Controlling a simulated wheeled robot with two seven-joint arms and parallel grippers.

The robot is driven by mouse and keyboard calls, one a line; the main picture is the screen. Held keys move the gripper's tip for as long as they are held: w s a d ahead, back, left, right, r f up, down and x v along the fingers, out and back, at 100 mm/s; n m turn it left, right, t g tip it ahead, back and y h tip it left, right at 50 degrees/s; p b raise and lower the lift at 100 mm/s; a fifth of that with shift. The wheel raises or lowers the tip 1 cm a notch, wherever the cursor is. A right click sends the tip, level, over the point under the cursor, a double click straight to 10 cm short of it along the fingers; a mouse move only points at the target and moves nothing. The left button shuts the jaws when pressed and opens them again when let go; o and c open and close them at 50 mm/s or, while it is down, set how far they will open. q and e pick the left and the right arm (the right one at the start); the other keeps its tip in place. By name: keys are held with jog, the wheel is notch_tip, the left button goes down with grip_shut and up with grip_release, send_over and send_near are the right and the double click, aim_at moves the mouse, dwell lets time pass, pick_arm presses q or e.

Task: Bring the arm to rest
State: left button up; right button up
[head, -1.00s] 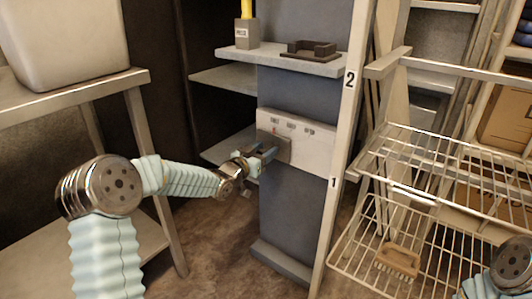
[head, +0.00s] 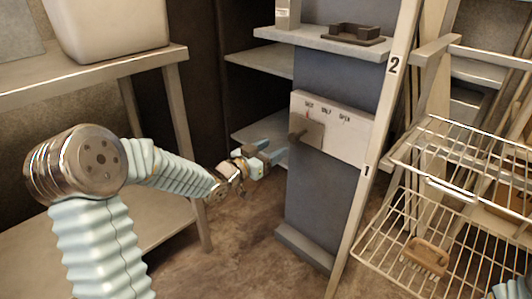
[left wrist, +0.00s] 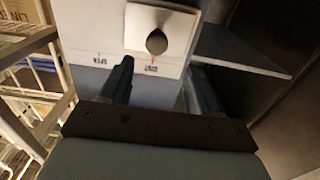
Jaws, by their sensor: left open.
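My left gripper (head: 272,155) is open and empty, just left of the grey post and clear of the control panel. A white control panel (head: 350,135) is fixed on the post, with several small labels along its top. A grey square plate with a dark knob (head: 298,134) sits at the panel's left part. In the left wrist view the dark knob (left wrist: 156,41) is ahead of my two spread fingers (left wrist: 160,82), with nothing between them. My right gripper is out of view; only a bit of that arm shows at the bottom right corner.
A steel table (head: 90,80) with a white bin (head: 115,28) stands at left. A shelf with a dark holder (head: 355,34) juts out above the panel. A wire rack (head: 450,165) with a brush (head: 428,256) stands at right. Brown floor lies open below my left gripper.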

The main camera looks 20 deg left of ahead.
pick_arm(q)
jog(key=shift+v, duration=1)
jog(key=s+d+f+n+g+y+p, duration=0.1)
jog(key=s+d+f+n+g+p, duration=0.2)
jog(key=f, duration=0.7)
jog(key=s+d+f+n+g+y+p, duration=0.1)
jog(key=s+d+f+g, duration=0.3)
jog(key=f, duration=0.6)
jog(key=s+d+f+g+p, duration=0.1)
jog(key=s+d+f+g, duration=0.2)
jog(key=s, duration=0.4)
jog(key=s+d+f+n+g+p, duration=0.1)
jog(key=s+d+f+g, duration=0.2)
jog(key=s+f, duration=0.2)
jog(key=s+d+f+g+p, duration=0.1)
jog(key=s+d+f+g, duration=0.1)
jog(key=s+f, duration=0.3)
jog(key=s+g, duration=0.1)
jog(key=s, duration=0.3)
jog(key=shift+d+n, duration=0.4)
jog(key=shift+w, duration=0.15)
